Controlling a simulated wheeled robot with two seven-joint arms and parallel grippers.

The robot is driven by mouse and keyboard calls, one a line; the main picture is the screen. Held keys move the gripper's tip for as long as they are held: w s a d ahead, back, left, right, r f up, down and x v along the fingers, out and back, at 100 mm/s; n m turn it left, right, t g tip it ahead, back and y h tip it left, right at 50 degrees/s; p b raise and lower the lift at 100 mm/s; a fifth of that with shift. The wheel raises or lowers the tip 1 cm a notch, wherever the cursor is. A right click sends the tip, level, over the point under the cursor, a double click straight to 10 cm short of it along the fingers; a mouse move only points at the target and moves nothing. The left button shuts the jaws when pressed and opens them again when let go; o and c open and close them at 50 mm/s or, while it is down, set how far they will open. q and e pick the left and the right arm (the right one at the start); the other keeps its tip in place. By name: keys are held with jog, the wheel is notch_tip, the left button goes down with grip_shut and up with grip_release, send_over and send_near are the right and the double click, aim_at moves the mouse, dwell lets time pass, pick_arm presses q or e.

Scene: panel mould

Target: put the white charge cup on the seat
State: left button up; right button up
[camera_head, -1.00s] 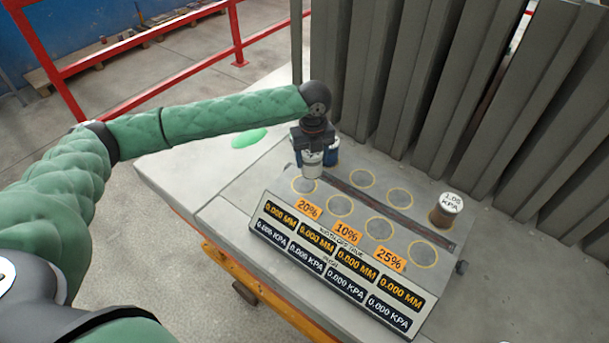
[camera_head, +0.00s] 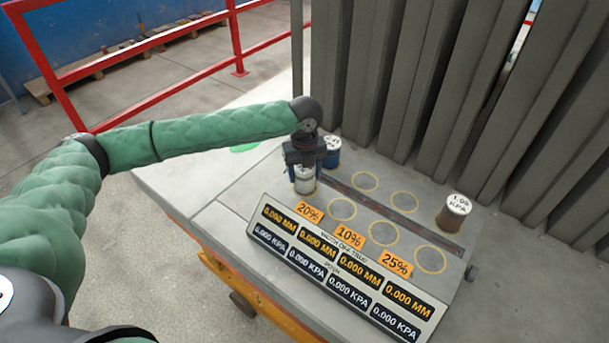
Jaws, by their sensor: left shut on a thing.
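The white charge cup (camera_head: 304,184) is upright in my left gripper (camera_head: 304,166), which is shut on it. The cup is at the ringed seat at the left end of the front row, above the 20% tag (camera_head: 309,211). I cannot tell whether its base touches the surface. The gripper hides the cup's top. Other yellow-ringed seats, such as one in the front row (camera_head: 342,208), show bare. My right gripper is not in view.
A blue cup (camera_head: 332,152) with a white top stands just behind the gripper. A brown cup (camera_head: 453,213) marked in kPa stands at the right. A display panel (camera_head: 340,268) fronts the seats. Grey upright panels (camera_head: 430,90) stand behind.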

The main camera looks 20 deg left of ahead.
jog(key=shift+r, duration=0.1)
pick_arm(q)
jog(key=o, duration=1.3)
jog(key=shift+f, duration=0.1)
jog(key=shift+c, duration=0.2)
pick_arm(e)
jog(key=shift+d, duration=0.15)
pick_arm(q)
jog(key=shift+r, duration=0.35)
notch_tip(320, 180, up, 7)
jog(key=p, duration=0.6)
jog(key=shift+f, duration=0.15)
notch_tip(320, 180, up, 2)
jog(key=shift+p, duration=1.15)
jog(key=shift+r+p, duration=0.6)
jog(key=shift+r, duration=0.25)
jog(key=shift+r+p, duration=0.3)
jog(key=shift+r, duration=0.3)
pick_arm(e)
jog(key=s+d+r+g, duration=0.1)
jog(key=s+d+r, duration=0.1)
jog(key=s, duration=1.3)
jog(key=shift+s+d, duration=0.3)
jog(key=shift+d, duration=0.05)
